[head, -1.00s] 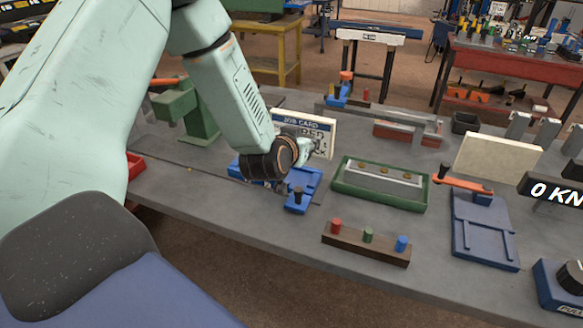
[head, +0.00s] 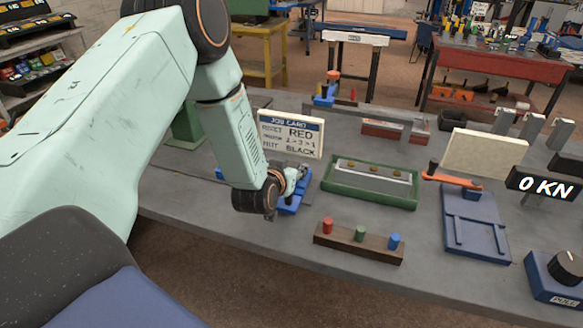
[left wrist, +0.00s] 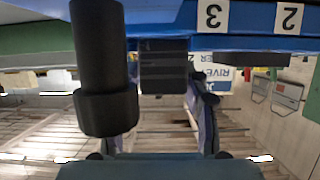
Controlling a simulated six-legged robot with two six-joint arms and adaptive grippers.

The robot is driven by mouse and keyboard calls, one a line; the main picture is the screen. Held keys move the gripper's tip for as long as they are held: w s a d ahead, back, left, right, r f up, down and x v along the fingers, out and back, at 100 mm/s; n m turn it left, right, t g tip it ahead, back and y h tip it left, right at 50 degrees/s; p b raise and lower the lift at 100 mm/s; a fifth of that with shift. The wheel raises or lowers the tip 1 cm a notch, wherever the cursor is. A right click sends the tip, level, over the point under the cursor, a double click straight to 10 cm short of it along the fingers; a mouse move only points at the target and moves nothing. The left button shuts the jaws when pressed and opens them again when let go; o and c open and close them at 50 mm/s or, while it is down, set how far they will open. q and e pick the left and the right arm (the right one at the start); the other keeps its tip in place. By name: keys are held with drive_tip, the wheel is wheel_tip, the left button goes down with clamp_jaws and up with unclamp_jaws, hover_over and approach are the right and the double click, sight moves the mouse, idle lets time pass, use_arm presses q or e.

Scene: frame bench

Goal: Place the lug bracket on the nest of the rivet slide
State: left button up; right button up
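The blue slide fixture (head: 287,207), which I take to be the rivet slide, sits on the bench, mostly hidden behind my left wrist. My left gripper (head: 297,182) is low over it, pointing right. In the left wrist view, the left gripper (left wrist: 163,85) has its two fingers apart on either side of a dark ribbed block (left wrist: 163,68). I cannot tell if they touch it. A black knob (left wrist: 103,70) stands close on the left, and a blue edge (left wrist: 250,18) bears the numbers 3 and 2. I cannot make out the lug bracket for certain. The right gripper is not in view.
A job card (head: 290,133) stands behind the slide. To the right are a green tray (head: 370,203) holding a grey bar, a dark block with coloured pegs (head: 358,242), a blue fixture (head: 475,235) with an orange lever and a force display (head: 545,184).

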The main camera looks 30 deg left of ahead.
use_arm(q)
drive_tip(key=shift+o, duration=1.1)
drive_tip(key=shift+d+r, duration=0.15)
drive_tip(key=shift+s+a, duration=0.2)
drive_tip(key=shift+s, duration=0.1)
drive_tip(key=shift+s+d+r, duration=0.15)
drive_tip(key=shift+s+r, duration=0.05)
drive_tip(key=shift+s, duration=0.1)
drive_tip(key=p+v, duration=0.1)
drive_tip(key=v, duration=0.8)
drive_tip(key=shift+v, duration=1.1)
drive_tip(key=shift+w+f, duration=0.15)
drive_tip(key=shift+d, duration=0.1)
